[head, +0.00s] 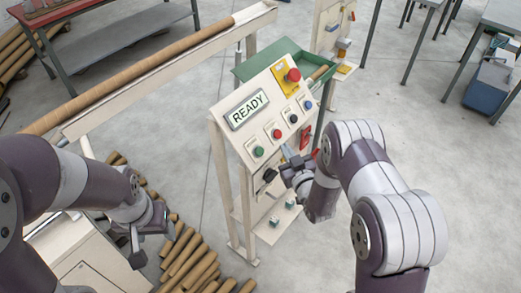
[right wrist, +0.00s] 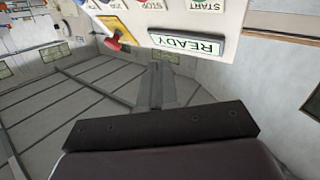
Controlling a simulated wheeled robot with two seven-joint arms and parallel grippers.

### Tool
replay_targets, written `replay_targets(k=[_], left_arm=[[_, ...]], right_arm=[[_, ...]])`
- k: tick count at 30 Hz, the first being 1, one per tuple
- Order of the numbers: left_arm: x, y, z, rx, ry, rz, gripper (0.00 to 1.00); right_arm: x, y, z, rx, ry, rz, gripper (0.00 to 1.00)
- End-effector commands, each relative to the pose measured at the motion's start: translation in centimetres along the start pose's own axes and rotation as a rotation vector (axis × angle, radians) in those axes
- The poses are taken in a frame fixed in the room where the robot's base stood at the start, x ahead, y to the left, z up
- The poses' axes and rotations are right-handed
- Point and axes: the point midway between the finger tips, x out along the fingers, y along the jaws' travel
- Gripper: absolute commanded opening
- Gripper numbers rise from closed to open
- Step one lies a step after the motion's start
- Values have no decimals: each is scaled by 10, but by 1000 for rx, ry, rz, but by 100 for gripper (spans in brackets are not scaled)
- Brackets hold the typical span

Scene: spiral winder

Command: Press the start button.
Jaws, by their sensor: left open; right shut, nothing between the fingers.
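The start button is the green button (head: 259,152) at the lower left of the sloping control panel (head: 237,143), below the READY sign (head: 246,110). My right gripper (head: 285,153) is shut and empty, in front of the panel to the right of the green button. Whether it touches the panel cannot be told. Its closed fingers (right wrist: 158,85) also show in the right wrist view. My left gripper (head: 138,245) is open, low at the left.
A red button (head: 276,133), a black one (head: 293,118) and a blue one (head: 308,105) continue the row. A red emergency knob (head: 293,75) sits on a yellow plate above. A long cardboard tube (head: 140,75) lies in a trough at left. Several tubes (head: 190,258) lie on the floor.

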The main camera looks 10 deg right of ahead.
Motion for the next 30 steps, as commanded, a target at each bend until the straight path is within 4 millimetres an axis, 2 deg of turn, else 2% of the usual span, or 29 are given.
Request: replay_targets(k=[5, 18, 24, 30], left_arm=[[11, 0, 1, 0, 0, 0, 60], [56, 0, 7, 0, 0, 0, 60], [64, 0, 8, 0, 0, 0, 60], [64, 0, 8, 0, 0, 0, 60]], right_arm=[[8, -6, 9, 0, 0, -1, 0], [50, -38, 42, 0, 0, -1, 0], [60, -44, 45, 0, -1, 0, 0], [62, -45, 44, 1, -1, 0, 0]])
